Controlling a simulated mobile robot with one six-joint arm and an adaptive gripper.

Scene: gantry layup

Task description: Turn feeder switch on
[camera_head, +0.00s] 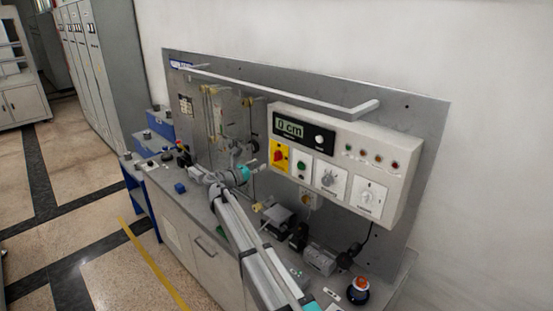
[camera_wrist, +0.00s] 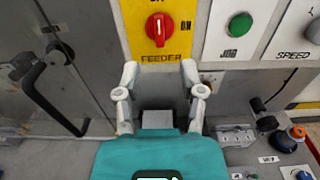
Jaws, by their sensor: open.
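The feeder switch is a red rotary knob (camera_wrist: 159,28) on a yellow plate (camera_wrist: 185,45) labelled FEEDER, with "ON" partly visible at its upper right. Its white mark stands upright in the wrist view. In the head view the knob (camera_head: 279,156) is on the left end of the grey control box (camera_head: 388,149). My gripper (camera_wrist: 161,78) is open and empty, with its two fingers below the knob in the wrist view and apart from it in the picture. In the head view my gripper is near the panel, below and left of the knob; its fingertips are hard to make out.
A green JOG button (camera_wrist: 239,25) and a SPEED dial (camera_wrist: 314,31) sit right of the knob. A black handle (camera_wrist: 45,95) stands out at left. A long grey bar (camera_head: 270,88) runs above the box. Small devices (camera_head: 320,258) crowd the bench below.

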